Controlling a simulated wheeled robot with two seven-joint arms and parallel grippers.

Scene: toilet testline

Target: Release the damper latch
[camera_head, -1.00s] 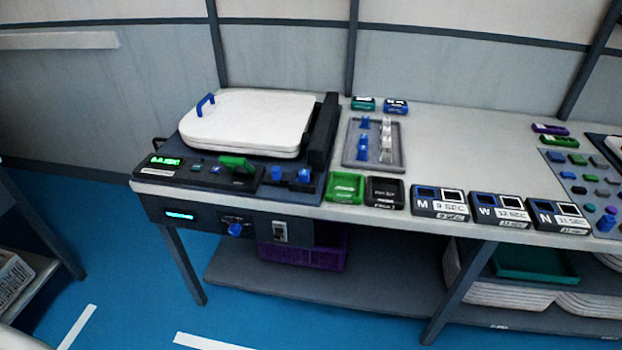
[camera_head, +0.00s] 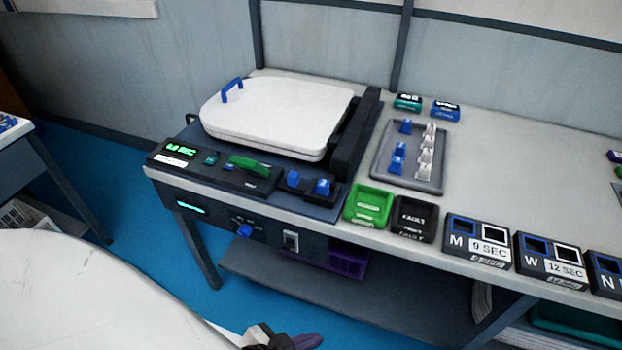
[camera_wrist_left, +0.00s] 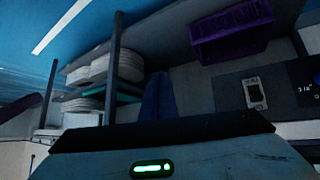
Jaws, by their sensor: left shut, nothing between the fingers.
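The test station (camera_head: 215,185) stands at the left end of the bench, with a white lid (camera_head: 275,115) lying flat and a blue handle (camera_head: 232,84) on it. Its front panel carries a green lever (camera_head: 248,163) and two blue latch-like blocks (camera_head: 293,179) and (camera_head: 322,187). I cannot tell which part is the damper latch. My left gripper (camera_head: 305,341) is at the bottom edge, shut and empty, in front of and below the bench top, apart from the station. The left wrist view shows its dark blue finger (camera_wrist_left: 158,98). My right gripper is out of view.
A green tray (camera_head: 369,207) and a black FAULT tray (camera_head: 414,218) sit right of the station. Below are a blue knob (camera_head: 245,230), a switch (camera_head: 291,241) and a purple crate (camera_head: 348,263). Open blue floor lies before the bench.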

